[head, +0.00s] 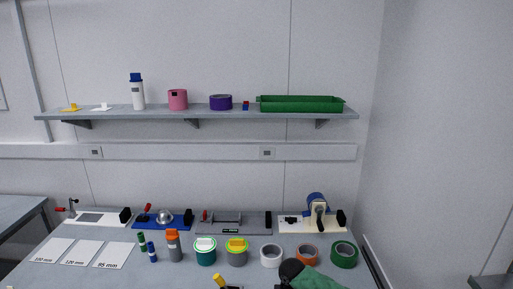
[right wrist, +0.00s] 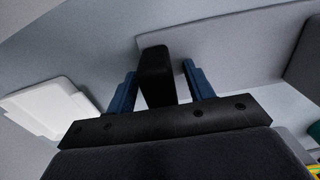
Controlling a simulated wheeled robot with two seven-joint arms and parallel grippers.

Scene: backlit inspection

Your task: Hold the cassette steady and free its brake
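In the head view, a unit with a blue round reel and a cream plate (head: 318,208) stands at the back right of the table; it may be the cassette, but I cannot tell its brake. My right gripper (right wrist: 158,85) shows in the right wrist view with its two blue fingers apart. A black block (right wrist: 155,75) appears between or just beyond the fingers, with narrow gaps on both sides. I see no clear grip on it. I cannot make out my right gripper in the head view. My left gripper is not in view.
Several fixtures, such as the grey one (head: 235,223), line the table's back. Bottles, tubs and tape rolls, including a green roll (head: 344,254), stand in front. White sheets (head: 82,254) lie at left. A shelf (head: 210,113) with a green tray (head: 300,104) hangs above.

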